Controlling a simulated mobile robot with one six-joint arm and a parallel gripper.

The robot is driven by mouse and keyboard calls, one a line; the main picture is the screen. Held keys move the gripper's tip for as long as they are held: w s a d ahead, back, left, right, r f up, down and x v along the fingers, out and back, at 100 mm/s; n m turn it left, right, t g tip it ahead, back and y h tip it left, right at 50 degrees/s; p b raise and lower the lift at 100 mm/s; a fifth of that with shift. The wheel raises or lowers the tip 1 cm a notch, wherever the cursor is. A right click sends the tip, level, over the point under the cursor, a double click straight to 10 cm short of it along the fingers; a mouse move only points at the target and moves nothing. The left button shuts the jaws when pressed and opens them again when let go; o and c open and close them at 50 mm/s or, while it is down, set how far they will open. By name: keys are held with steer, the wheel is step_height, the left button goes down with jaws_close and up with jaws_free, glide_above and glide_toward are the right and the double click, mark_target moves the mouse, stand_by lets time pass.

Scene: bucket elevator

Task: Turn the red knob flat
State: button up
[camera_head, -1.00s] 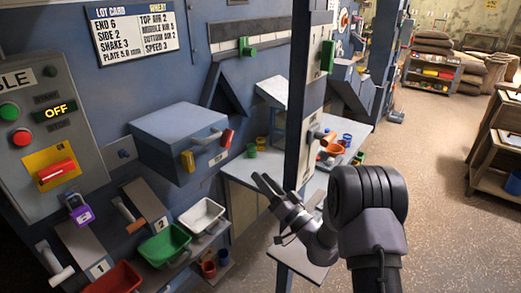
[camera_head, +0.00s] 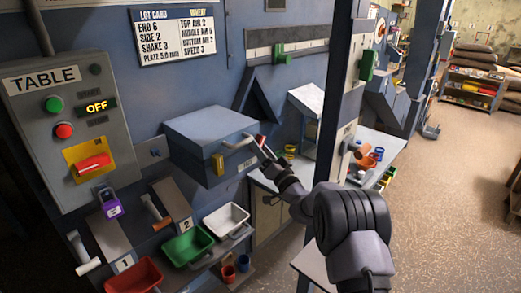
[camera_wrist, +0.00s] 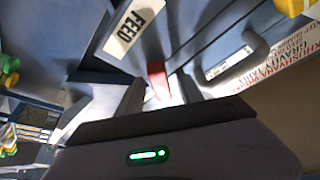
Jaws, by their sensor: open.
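A small red knob (camera_head: 262,141) sits at the right front corner of the blue-grey box (camera_head: 212,130). In the wrist view the red knob (camera_wrist: 157,78) stands near a FEED label (camera_wrist: 131,27), between and just past my fingertips. My gripper (camera_head: 264,152) is open beside it; whether a finger touches it I cannot tell. The gripper's two dark fingers (camera_wrist: 158,92) also show in the wrist view, apart, with bright light between them. A larger red rotary handle (camera_head: 93,164) on a yellow plate is on the TABLE panel at left, far from my gripper.
The box has a front handle (camera_head: 240,143) and a yellow clip (camera_head: 218,164). A dark post (camera_head: 333,130) stands just right of my gripper. Red (camera_head: 133,276), green and white bins sit below the box. Open floor lies at right.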

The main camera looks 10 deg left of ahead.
jaws_close()
steer(key=shift+m, duration=0.3)
steer(key=shift+s+a+r+m+g+h+p, duration=0.15)
steer(key=shift+m+h+p, duration=0.65)
steer(key=shift+m+p, duration=0.8)
steer(key=shift+d+r+m+g+h+p, duration=0.15)
steer(key=shift+m+h+p, duration=0.75)
steer(key=shift+m, duration=1.45)
steer(key=shift+s+a+r+m+g+h+p, duration=0.15)
steer(key=shift+m+h+p, duration=0.55)
steer(key=shift+m+p, duration=0.95)
steer(key=shift+w+f+m, duration=0.1)
steer(key=shift+m, duration=0.3)
